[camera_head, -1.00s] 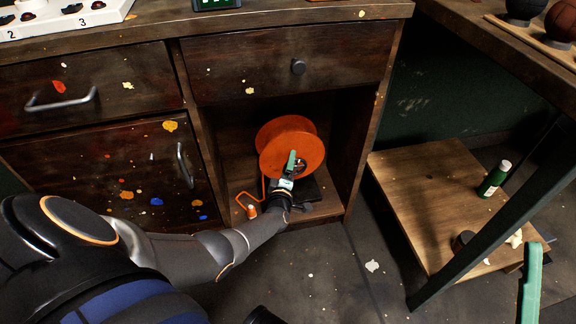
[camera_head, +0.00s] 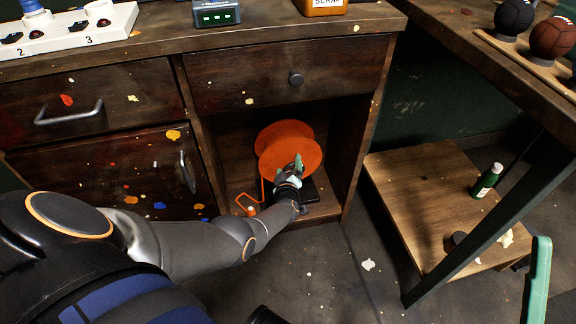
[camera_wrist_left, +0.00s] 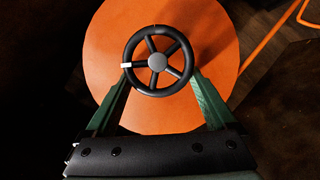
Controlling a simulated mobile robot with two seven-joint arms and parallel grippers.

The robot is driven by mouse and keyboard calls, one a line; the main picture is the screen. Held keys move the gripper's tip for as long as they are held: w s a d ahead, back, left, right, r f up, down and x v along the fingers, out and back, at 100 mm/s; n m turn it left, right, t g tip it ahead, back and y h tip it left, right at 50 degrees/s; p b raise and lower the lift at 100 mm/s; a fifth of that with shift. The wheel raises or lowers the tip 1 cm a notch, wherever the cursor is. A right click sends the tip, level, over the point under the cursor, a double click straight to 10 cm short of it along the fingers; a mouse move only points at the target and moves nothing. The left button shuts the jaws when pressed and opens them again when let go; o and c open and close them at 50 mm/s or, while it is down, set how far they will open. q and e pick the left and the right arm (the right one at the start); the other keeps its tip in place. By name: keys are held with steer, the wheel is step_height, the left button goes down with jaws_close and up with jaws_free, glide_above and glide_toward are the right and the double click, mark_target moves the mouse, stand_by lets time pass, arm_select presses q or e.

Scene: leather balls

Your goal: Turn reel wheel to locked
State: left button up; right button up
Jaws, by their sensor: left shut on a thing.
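The orange reel (camera_head: 283,143) stands in the open cubby under the drawer. In the left wrist view its orange disc (camera_wrist_left: 105,45) lies behind a black spoked handwheel (camera_wrist_left: 158,62) with a white mark on its left rim. My left gripper (camera_head: 298,165) reaches into the cubby; in the left wrist view its green fingers (camera_wrist_left: 160,80) are shut on the lower left and right sides of the wheel rim. In the head view the gripper hides most of the wheel. Part of my right gripper (camera_head: 538,280) shows at the lower right edge, away from the reel.
The cubby has a wooden side wall (camera_head: 358,150) close to the right of the reel. A drawer (camera_head: 285,75) is above and a cabinet door (camera_head: 105,185) is at the left, both shut. A green bottle (camera_head: 487,180) stands on the low shelf at the right.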

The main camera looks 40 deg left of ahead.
arm_select(q)
steer(key=shift+d+f, duration=0.1)
steer(key=shift+d, duration=0.15)
steer(key=o, duration=1.1)
steer(key=shift+c, duration=0.2)
steer(key=shift+a, duration=0.1)
